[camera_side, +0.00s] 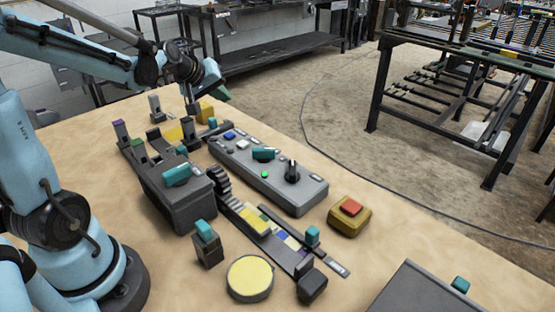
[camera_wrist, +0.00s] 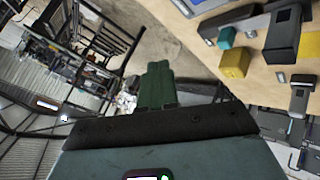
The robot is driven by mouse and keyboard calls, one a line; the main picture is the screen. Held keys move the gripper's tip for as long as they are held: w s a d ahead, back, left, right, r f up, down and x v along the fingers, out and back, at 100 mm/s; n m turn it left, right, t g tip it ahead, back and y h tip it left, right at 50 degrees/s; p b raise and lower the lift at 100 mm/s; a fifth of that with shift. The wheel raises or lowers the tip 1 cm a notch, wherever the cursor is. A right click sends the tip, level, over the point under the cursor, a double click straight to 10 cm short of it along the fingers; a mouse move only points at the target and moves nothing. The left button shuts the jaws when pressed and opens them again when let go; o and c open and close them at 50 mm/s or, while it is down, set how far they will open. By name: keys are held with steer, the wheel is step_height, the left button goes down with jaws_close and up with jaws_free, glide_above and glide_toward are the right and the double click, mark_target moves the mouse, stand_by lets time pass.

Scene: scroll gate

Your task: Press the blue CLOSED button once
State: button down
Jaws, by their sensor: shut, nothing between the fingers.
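The blue button (camera_side: 229,135) sits near the far end of a long grey control box (camera_side: 300,197) in the side view. A white button (camera_side: 243,145) is beside it. My gripper (camera_side: 219,94) is shut and empty, in the air beyond the far end of the box, apart from the blue button. Its green fingers (camera_wrist: 158,85) show closed together in the wrist view, pointing away from the table toward the room. I cannot make out the blue button in the wrist view.
The box also carries a teal handle (camera_side: 264,154), a lit green lamp (camera_side: 265,174) and a black knob (camera_side: 292,172). A yellow block (camera_side: 206,110) stands near my gripper. A grey housing (camera_side: 180,199) lies left of the box, and a red-topped yellow button box (camera_side: 349,215) right.

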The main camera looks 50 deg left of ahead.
mark_target(226, 136)
steer(key=shift+f, duration=4.05)
steer(key=shift+f, duration=0.15)
steer(key=shift+f, duration=0.25)
